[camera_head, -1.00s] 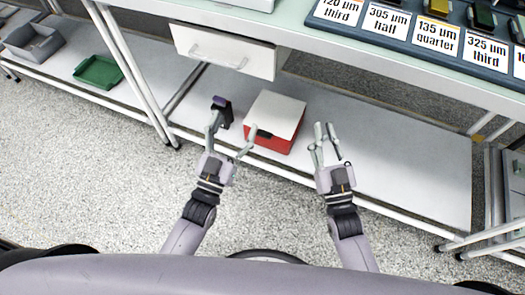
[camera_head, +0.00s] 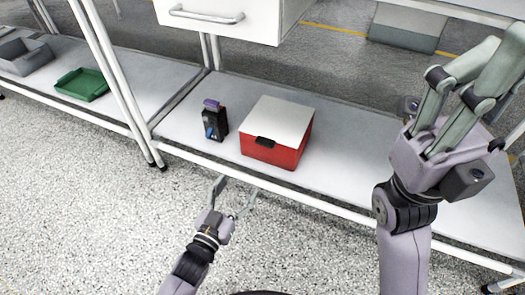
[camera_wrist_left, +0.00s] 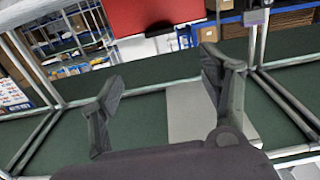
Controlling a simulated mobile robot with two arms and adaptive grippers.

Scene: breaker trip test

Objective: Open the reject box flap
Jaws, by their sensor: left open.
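The reject box (camera_head: 272,150) is a red box on the lower shelf, and its white flap (camera_head: 281,119) lies flat over the top. A black tab (camera_head: 265,141) sits at the flap's front edge. The red front also shows at the top of the left wrist view (camera_wrist_left: 190,14). My left gripper (camera_head: 233,190) is open and empty, below and in front of the box, apart from it. Its two fingers are spread in the left wrist view (camera_wrist_left: 162,75). My right gripper (camera_head: 500,50) is raised at the right, close to the head camera; its finger gap is unclear.
A black device with a purple top (camera_head: 213,121) stands just left of the box. A white drawer with a handle (camera_head: 220,18) hangs above. A green tray (camera_head: 82,85) and a grey bin (camera_head: 22,58) are on the left shelf. Shelf legs stand at the left.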

